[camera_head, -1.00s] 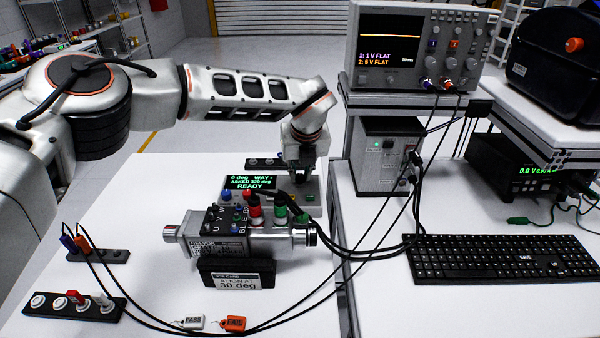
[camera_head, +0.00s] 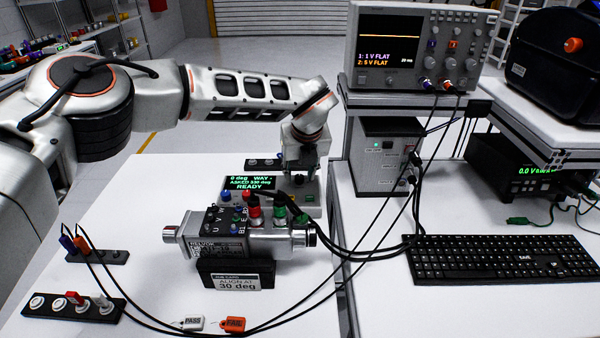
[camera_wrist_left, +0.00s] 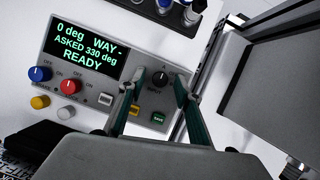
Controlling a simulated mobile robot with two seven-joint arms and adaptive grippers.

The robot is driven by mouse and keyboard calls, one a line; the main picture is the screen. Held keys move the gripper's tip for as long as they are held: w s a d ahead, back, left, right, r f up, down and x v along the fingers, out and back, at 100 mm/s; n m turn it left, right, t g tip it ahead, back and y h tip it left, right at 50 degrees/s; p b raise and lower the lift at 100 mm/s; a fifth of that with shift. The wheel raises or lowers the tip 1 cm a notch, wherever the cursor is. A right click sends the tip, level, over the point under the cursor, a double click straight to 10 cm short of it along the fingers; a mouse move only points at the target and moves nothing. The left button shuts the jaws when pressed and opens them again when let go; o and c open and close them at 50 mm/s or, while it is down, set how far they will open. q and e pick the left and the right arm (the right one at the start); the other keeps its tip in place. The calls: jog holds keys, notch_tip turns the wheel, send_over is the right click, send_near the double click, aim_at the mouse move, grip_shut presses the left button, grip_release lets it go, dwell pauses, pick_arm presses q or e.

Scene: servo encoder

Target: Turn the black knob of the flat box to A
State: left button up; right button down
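The flat box is a grey panel (camera_wrist_left: 88,82) with a lit screen reading "0 deg WAY -, ASKED 330 deg, READY"; in the head view the box (camera_head: 310,211) stands behind the motor. Its black knob (camera_wrist_left: 160,79) is at the box's right end in the left wrist view, with an "A" above and "INPUT" below. Its exact pointing is too small to tell. My left gripper (camera_wrist_left: 158,82) is open, with one finger on each side of the knob; contact cannot be told. In the head view my left gripper (camera_head: 302,175) hangs over the box's right part. My right gripper is out of view.
A blue knob (camera_wrist_left: 39,74), a red knob (camera_wrist_left: 71,87) and small buttons share the panel. A silver motor (camera_head: 270,240) with cables stands in front of the box. An oscilloscope (camera_head: 415,45) and keyboard (camera_head: 500,258) are at the right.

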pick_arm(q)
jog(key=v, duration=1.2)
